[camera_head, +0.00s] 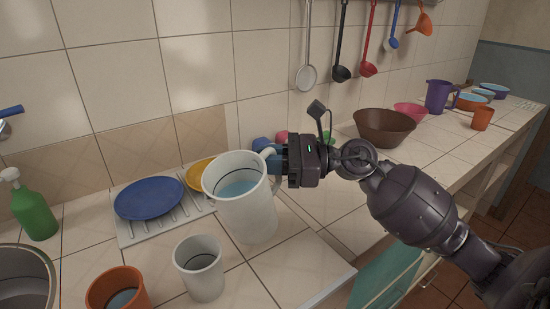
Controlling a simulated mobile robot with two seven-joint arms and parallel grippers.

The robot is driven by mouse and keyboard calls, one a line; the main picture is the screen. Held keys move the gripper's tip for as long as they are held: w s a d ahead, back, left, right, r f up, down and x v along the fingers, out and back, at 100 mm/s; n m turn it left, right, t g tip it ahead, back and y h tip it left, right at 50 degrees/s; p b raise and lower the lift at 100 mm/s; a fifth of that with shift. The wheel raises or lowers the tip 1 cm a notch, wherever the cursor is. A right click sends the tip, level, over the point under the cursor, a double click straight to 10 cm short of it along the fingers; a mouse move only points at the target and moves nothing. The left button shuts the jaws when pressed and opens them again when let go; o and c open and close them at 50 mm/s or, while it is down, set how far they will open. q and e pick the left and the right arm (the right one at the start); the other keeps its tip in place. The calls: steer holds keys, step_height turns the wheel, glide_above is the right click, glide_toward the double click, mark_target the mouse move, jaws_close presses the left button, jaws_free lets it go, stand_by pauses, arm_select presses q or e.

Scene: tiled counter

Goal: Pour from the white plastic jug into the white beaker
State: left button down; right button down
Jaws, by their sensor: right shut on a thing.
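The white plastic jug (247,213) is in the middle of the head view, with blue liquid inside. It tilts slightly to the left. My right gripper (275,160) is shut on the jug at its right side, by the handle; the fingertips are partly hidden behind the jug. The white beaker (203,274) stands upright on the counter, in front and to the left of the jug. A dark line rings its inside, and I see no liquid in it. I cannot tell whether the jug's base touches the counter. My left gripper is not in view.
An orange cup (118,290) with some liquid stands left of the beaker. A blue plate (149,198) and a yellow plate (203,171) lie on a white rack (180,225). A green soap bottle (34,212) and a metal basin (45,268) are at the left. A brown bowl (384,128) stands behind my right arm.

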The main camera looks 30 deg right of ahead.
mark_target(271, 152)
steer(key=shift+s+a+r+p, duration=0.15)
steer(key=shift+a+r+p, duration=0.2)
steer(key=shift+r, duration=0.15)
steer(key=shift+s+a+r+p, duration=0.15)
steer(key=shift+a+r+p, duration=0.15)
steer(key=shift+r, duration=0.15)
steer(key=shift+s+a+r+n+p, duration=0.1)
steer(key=shift+a+r+n+p, duration=0.2)
steer(key=shift+a+r+p, duration=0.1)
steer(key=shift+f+n+g+h, duration=0.15)
steer(key=shift+n+g+h, duration=0.15)
steer(key=shift+n+h, duration=0.15)
steer(key=shift+a+r+n+h+p, duration=0.2)
steer(key=shift+r+n+h+p, duration=0.3)
steer(key=shift+n+h+p, duration=0.25)
steer(key=shift+s+a+r+n+p, duration=0.2)
steer(key=shift+n+p, duration=0.1)
steer(key=shift+p, duration=0.1)
steer(key=shift+a+n+g+h, duration=0.15)
steer(key=shift+n+g+h, duration=0.15)
steer(key=shift+h, duration=0.1)
steer(key=shift+f, duration=0.35)
steer(key=shift+w, duration=0.1)
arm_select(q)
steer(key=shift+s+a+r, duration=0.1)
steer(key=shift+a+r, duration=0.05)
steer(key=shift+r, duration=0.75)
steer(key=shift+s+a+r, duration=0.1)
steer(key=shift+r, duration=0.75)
